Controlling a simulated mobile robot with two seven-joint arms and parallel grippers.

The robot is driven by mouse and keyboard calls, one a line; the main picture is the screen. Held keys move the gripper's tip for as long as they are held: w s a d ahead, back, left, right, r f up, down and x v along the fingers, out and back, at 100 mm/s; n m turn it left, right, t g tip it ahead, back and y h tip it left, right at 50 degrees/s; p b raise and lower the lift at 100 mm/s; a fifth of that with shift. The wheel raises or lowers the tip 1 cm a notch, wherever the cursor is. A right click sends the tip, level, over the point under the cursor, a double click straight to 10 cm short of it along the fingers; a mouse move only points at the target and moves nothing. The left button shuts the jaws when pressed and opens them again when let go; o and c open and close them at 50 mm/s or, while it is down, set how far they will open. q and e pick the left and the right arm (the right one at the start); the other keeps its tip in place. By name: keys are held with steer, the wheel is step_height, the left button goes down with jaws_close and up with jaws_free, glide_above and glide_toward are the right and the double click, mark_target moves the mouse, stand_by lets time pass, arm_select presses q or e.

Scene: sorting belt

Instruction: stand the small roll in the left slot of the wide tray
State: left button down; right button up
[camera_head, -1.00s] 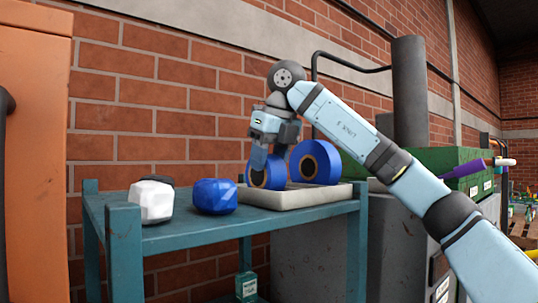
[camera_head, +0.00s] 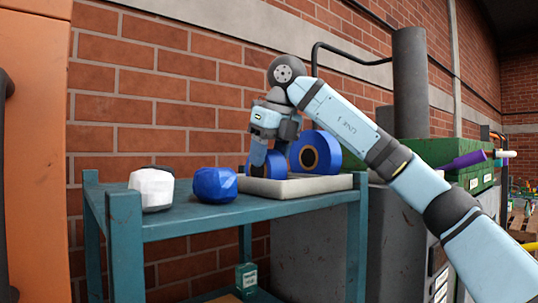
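The small roll (camera_head: 277,166) is blue and stands upright at the left end of the wide tray (camera_head: 300,187), a pale low tray on the teal shelf. Its lower part is hidden behind the tray's front rim, so I cannot tell whether it touches the slot floor. My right gripper (camera_head: 259,158) points down at the small roll, with one finger across its near face; the far finger is hidden. It appears shut on the roll. A larger blue roll (camera_head: 331,150) with a dark core stands upright in the tray to the right. My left gripper is not in view.
A blue faceted lump (camera_head: 215,185) and a white one (camera_head: 152,189) lie on the teal shelf (camera_head: 185,222) left of the tray, with a dark thing behind the white one. A brick wall is behind. Green crates (camera_head: 440,152) stand to the right.

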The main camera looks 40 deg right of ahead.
steer(key=o, duration=0.4)
steer(key=shift+c, duration=0.2)
steer(key=v, duration=1.4)
steer(key=shift+p, duration=0.3)
steer(key=shift+a+f, duration=0.1)
